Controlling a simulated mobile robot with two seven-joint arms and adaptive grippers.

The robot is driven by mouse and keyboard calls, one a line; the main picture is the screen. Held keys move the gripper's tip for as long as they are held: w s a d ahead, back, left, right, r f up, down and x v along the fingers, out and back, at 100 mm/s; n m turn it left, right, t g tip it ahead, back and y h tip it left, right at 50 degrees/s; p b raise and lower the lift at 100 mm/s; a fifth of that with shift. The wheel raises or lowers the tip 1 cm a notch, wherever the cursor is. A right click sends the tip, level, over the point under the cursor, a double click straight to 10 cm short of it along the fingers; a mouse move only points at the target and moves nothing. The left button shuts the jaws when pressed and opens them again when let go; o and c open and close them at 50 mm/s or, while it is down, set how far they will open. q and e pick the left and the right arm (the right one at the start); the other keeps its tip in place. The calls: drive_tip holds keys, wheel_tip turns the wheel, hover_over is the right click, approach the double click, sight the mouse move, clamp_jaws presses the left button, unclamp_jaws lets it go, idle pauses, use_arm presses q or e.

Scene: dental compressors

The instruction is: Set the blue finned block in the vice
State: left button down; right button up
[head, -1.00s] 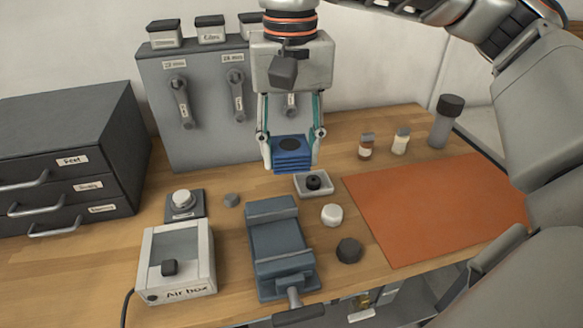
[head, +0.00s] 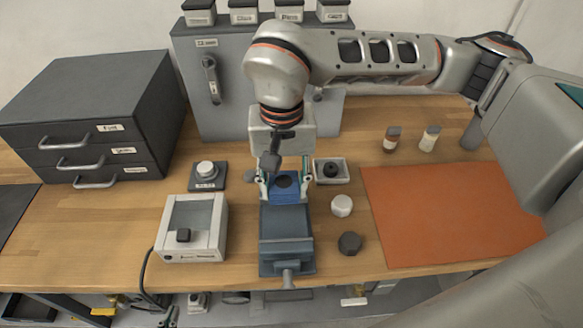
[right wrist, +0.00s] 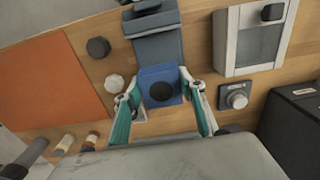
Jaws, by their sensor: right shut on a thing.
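The blue finned block (head: 285,190) has a dark round spot on its top. My right gripper (head: 285,186) is shut on it, one finger on each side. The grey-blue vice (head: 286,225) stands on the bench, its handle toward the front edge. The block is at the far end of the vice in the head view. In the right wrist view the block (right wrist: 174,75) lies against the edge of the vice (right wrist: 155,45) in the picture. I cannot tell whether it touches the vice or hangs above it. My left gripper is not in view.
The air box (head: 192,228) stands left of the vice, and a round knob on a base (head: 207,175) behind it. A white cap (head: 342,206) and a dark cap (head: 349,243) are right of it. A small tray (head: 332,171) stands behind. The orange mat (head: 440,215) is clear.

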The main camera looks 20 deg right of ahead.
drive_tip(key=shift+a+f, duration=0.1)
drive_tip(key=shift+f, duration=0.3)
drive_tip(key=b, duration=0.3)
hover_over(285, 219)
drive_tip(key=shift+f, duration=2.2)
drive_tip(key=shift+r, duration=0.25)
drive_tip(key=shift+f+b, duration=0.3)
drive_tip(key=shift+f, duration=0.1)
drive_tip(key=shift+f+b, duration=1.2)
drive_tip(key=shift+f, duration=0.4)
idle(0.5)
drive_tip(key=o, duration=1.8)
